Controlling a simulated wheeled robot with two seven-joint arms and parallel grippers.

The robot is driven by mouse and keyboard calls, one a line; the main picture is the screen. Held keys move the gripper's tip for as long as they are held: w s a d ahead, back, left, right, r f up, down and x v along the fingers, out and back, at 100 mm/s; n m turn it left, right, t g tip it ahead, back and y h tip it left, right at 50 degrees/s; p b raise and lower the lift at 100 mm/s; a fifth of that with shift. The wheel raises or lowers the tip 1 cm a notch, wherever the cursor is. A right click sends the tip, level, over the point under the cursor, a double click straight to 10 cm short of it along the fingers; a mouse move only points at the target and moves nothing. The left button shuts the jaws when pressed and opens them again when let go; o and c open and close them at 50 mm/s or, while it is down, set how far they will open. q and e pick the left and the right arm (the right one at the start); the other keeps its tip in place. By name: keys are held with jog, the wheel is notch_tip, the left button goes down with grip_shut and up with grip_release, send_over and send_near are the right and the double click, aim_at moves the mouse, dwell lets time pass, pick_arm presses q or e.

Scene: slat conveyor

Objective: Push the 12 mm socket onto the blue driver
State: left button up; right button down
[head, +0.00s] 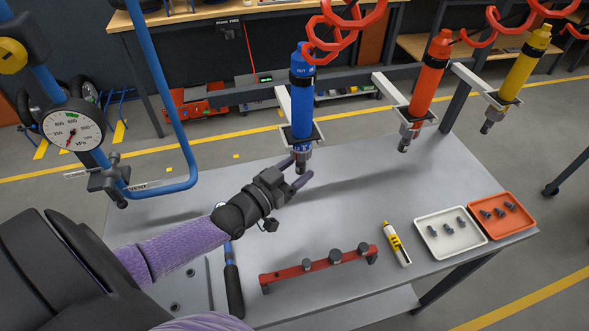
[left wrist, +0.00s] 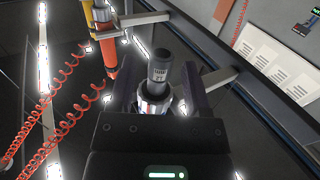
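The blue driver (head: 302,104) hangs nose down in its bracket above the table. My left gripper (head: 301,170) is at its lower end, fingers spread on either side of the tip. In the left wrist view a dark cylinder with a pale marking (left wrist: 160,72), which looks like the socket, stands between my fingers (left wrist: 160,88). It is in line with a shiny metal nose (left wrist: 154,106), with gaps to both fingers. I cannot tell how far it sits on the driver. My right gripper is out of view.
A red rail (head: 320,266) with dark sockets lies on the table (head: 190,215). A yellow-and-white tool (head: 396,243), a white tray (head: 431,236) and an orange tray (head: 485,226), both with bolts, are to the right. Orange (head: 428,80) and yellow (head: 523,66) drivers hang further right.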

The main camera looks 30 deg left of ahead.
pick_arm(q)
jog(key=o, duration=0.5)
